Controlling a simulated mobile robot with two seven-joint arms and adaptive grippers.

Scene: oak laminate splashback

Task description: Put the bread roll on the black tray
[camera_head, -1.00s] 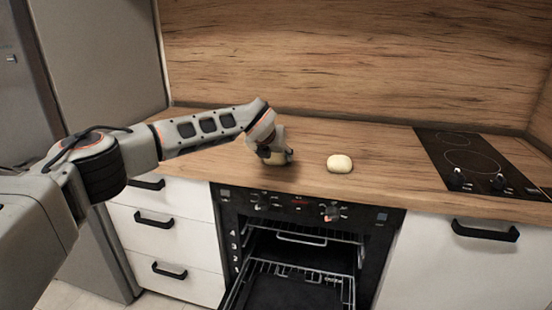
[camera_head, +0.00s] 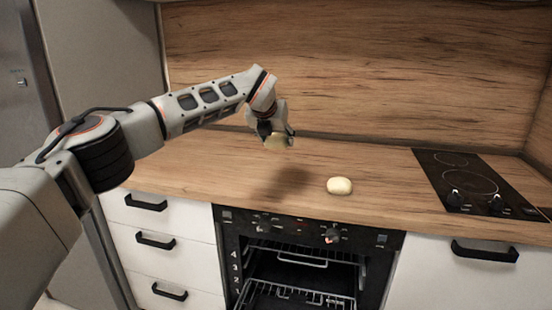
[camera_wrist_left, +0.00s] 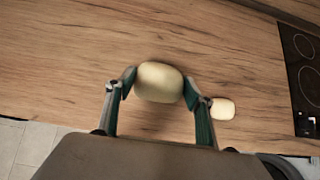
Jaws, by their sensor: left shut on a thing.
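A pale bread roll (camera_head: 277,142) is held between the fingers of my left gripper (camera_head: 280,136), raised above the counter with its shadow below. In the left wrist view, the fingers (camera_wrist_left: 160,92) press on both sides of this roll (camera_wrist_left: 159,82). A second pale roll (camera_head: 340,186) rests on the counter to the right; it also shows in the left wrist view (camera_wrist_left: 222,109), just outside the right finger. In the head view, a dark surface shows low in the open oven at the picture's bottom edge, mostly cut off; I cannot tell if it is the black tray.
The wooden counter (camera_head: 215,180) is mostly clear, with a splashback (camera_head: 350,70) behind. A black hob (camera_head: 470,185) lies at the right. The oven (camera_head: 300,245) below stands open with wire racks inside. White drawers (camera_head: 165,220) with black handles are to its left.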

